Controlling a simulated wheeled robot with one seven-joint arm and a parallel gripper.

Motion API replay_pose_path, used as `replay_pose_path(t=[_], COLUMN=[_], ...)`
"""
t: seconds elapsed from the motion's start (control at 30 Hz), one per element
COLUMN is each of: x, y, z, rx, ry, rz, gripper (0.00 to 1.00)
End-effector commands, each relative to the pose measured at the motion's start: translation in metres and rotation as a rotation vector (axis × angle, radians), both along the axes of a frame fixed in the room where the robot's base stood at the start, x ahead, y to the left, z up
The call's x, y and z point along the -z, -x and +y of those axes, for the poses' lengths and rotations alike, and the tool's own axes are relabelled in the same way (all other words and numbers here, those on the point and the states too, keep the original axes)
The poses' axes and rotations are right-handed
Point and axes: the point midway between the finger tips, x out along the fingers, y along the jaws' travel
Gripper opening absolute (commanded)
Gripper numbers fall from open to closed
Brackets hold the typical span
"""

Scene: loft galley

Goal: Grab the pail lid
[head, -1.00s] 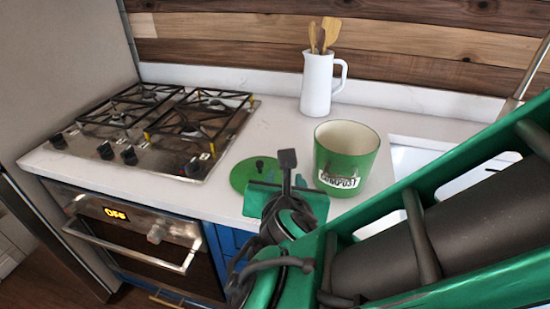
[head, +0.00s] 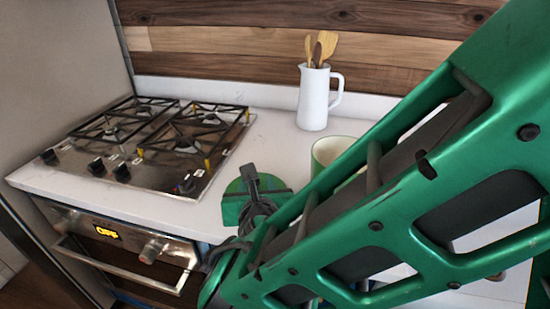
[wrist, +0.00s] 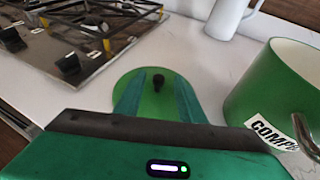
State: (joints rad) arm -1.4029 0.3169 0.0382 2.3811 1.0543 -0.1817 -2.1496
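The pail lid (wrist: 145,102) is a flat green disc with a black knob (wrist: 157,81), lying on the white counter. In the head view the lid (head: 231,208) is mostly covered by my gripper and arm. My gripper (wrist: 160,77) is open, its two teal fingers on either side of the knob in the wrist view. I cannot tell how far the fingertips are above the lid. The green pail (wrist: 262,98), with a label, stands to the right of the lid; in the head view the pail (head: 322,152) is partly hidden by my arm.
A steel gas hob (head: 150,140) lies to the left, above an oven (head: 130,250). A white jug (head: 313,98) with wooden utensils stands at the back. Counter (head: 262,140) between hob and jug is clear.

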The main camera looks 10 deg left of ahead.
Motion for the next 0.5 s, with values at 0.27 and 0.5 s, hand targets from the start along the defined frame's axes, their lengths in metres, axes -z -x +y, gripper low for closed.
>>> replay_pose_path(t=[0.27,0.5], x=[0.015,0.015], y=[-0.029,-0.029], z=[0.009,0.009], rx=[0.001,0.000], ry=[-0.001,0.000], rz=[0.000,0.000], gripper=[0.36,0.27])
